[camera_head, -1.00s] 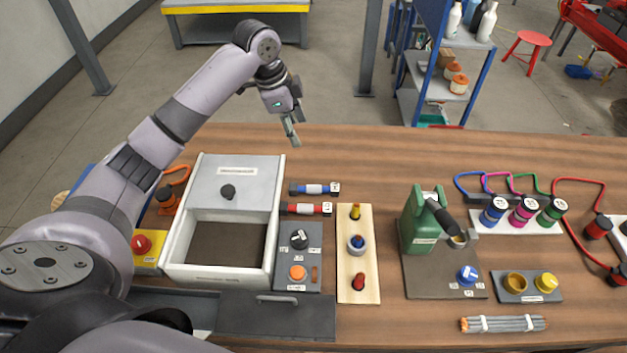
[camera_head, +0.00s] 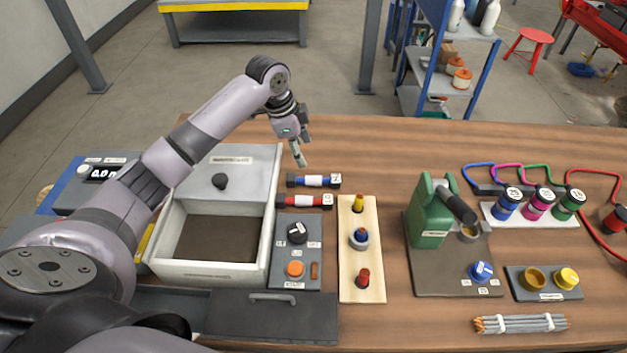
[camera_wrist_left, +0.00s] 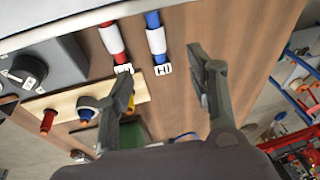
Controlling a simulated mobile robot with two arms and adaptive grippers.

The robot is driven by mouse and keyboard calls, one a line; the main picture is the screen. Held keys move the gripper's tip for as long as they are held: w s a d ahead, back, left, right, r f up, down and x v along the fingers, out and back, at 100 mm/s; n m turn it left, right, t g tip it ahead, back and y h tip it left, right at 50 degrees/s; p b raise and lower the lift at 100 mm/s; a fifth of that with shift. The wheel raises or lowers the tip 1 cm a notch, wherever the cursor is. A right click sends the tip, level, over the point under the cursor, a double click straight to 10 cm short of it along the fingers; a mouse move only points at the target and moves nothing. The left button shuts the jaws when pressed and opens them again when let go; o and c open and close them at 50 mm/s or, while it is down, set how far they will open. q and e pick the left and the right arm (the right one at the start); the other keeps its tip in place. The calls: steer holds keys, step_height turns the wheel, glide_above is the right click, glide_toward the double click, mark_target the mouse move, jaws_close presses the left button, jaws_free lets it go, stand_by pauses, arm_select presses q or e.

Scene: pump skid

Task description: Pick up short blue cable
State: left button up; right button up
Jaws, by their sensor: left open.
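The short blue cable (camera_head: 314,181) lies on the wooden table, just right of the grey box. It has blue ends, a white middle band and a white tag at its right end. A similar red cable (camera_head: 304,201) lies just in front of it. My left gripper (camera_head: 299,160) is open and empty above the table, a little behind the blue cable. In the left wrist view the blue cable (camera_wrist_left: 156,38) shows beyond the open fingers (camera_wrist_left: 165,95), with the red cable (camera_wrist_left: 111,41) to its left. My right gripper is not in view.
The grey open box (camera_head: 262,250) with its lid (camera_head: 235,163) stands left of the cables. A switch panel (camera_head: 297,262) and a wooden board with coloured pegs (camera_head: 362,285) are in front. A green device (camera_head: 432,212) stands to the right. The table behind the cables is clear.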

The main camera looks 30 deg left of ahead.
arm_select(q)
glide_above(313, 178)
steer(key=s+a, duration=0.1)
step_height(313, 178, down, 6)
steer(key=shift+a+f+p, duration=0.1)
steer(key=shift+f+p, duration=0.1)
steer(key=shift+p, duration=0.1)
steer(key=p+x, duration=0.1)
steer(key=x, duration=0.4)
steer(key=shift+s+d+f, duration=0.15)
steer(key=shift+d, duration=0.05)
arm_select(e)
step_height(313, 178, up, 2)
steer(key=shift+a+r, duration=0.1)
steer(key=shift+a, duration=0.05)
arm_select(q)
steer(key=shift+c, duration=0.2)
steer(key=c, duration=1.1)
